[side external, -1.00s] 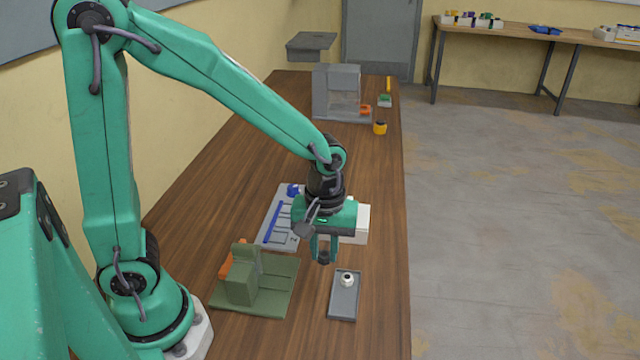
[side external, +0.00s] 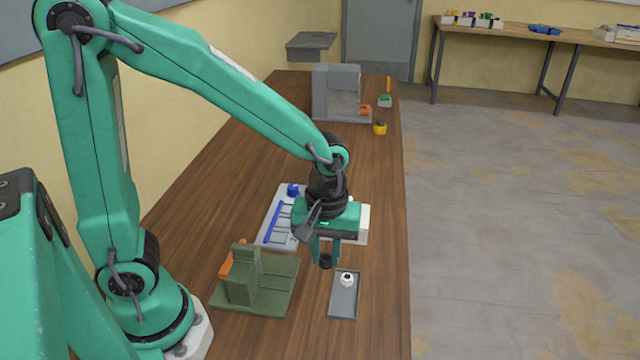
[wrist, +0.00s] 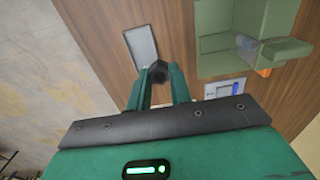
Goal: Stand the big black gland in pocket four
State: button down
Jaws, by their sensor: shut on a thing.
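The big black gland (side external: 326,263) is held between the fingertips of my gripper (side external: 325,256), above the table just behind the small grey tray. In the wrist view the black gland (wrist: 158,72) shows between the two green fingers of my gripper (wrist: 158,82). A pale grey tray (side external: 264,230) with a blue bar and marked compartments lies behind and to the left, partly hidden by my gripper. I cannot tell which compartment is pocket four.
A small grey tray (side external: 343,304) at the front holds a white gland (side external: 347,280). A green fixture (side external: 250,285) with an upright block stands left of it. A white box (side external: 364,222) is partly behind my gripper. A grey stand (side external: 335,92) is farther back. The middle-back table is clear.

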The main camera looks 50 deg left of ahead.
jog(key=shift+w+a, duration=0.35)
jog(key=w+a+f+n, duration=0.1)
jog(key=w+a+n, duration=0.2)
jog(key=a, duration=0.6)
jog(key=w+a+f+n, duration=0.2)
jog(key=a+n, duration=0.3)
jog(key=a, duration=0.4)
jog(key=w+a+f+n, duration=0.1)
jog(key=w+a+n, duration=0.2)
jog(key=a, duration=0.7)
jog(key=shift+w+f+n, duration=0.25)
jog(key=shift+w+n, duration=0.05)
jog(key=shift+n, duration=0.2)
jog(key=shift+f, duration=0.15)
jog(key=shift+d+f, duration=0.1)
jog(key=shift+f, duration=2.3)
jog(key=shift+f, duration=0.1)
jog(key=c, duration=0.8)
grip_release()
jog(key=shift+s, duration=0.15)
